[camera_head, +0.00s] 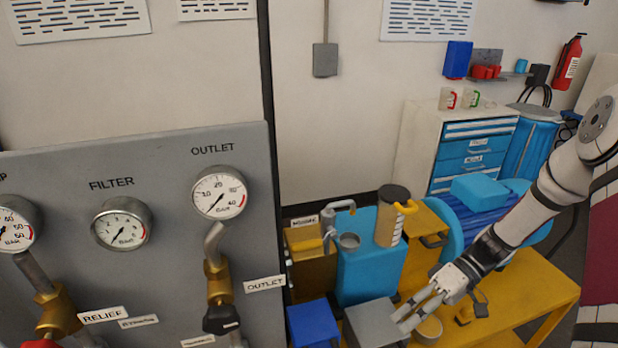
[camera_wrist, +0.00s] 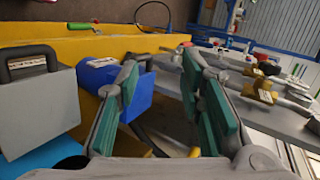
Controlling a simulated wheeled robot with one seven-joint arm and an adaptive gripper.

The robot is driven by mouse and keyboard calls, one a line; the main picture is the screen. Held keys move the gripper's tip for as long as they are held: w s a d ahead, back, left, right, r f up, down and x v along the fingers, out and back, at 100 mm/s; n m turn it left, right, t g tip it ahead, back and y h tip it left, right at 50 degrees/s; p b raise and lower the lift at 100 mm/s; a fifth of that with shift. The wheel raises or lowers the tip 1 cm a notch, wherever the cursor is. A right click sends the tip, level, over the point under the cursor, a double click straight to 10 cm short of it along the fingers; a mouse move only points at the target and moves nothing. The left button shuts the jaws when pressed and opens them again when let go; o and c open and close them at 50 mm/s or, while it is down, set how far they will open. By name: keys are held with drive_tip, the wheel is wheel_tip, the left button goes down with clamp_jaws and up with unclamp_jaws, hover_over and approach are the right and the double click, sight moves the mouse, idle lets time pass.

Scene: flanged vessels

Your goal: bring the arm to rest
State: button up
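My gripper (camera_head: 404,312) is at the lower middle right of the head view, at the end of my arm, which comes in from the right. It hangs over the yellow bench, in front of the grey box (camera_head: 374,325) in the picture. In the wrist view my gripper (camera_wrist: 165,88) has its two green-padded fingers well apart, with nothing between them. The blue box (camera_wrist: 105,82) shows just left of the left finger there. I cannot tell whether the gripper touches anything.
The grey gauge panel (camera_head: 160,190) stands at left. A drawer cabinet (camera_head: 430,140) is behind.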

drive_tip(key=s+r+m+t+h, duration=0.3)
drive_tip(key=s+r+t+h, duration=0.2)
drive_tip(key=r, duration=1)
drive_tip(key=s+a+r+m+t+h, duration=0.1)
drive_tip(key=s+r+t+h, duration=0.4)
drive_tip(key=r, duration=1)
drive_tip(key=shift+s+a+m+t+h, duration=0.3)
drive_tip(key=shift+s+m, duration=0.6)
drive_tip(key=shift+s, duration=0.3)
drive_tip(key=shift+r, duration=0.1)
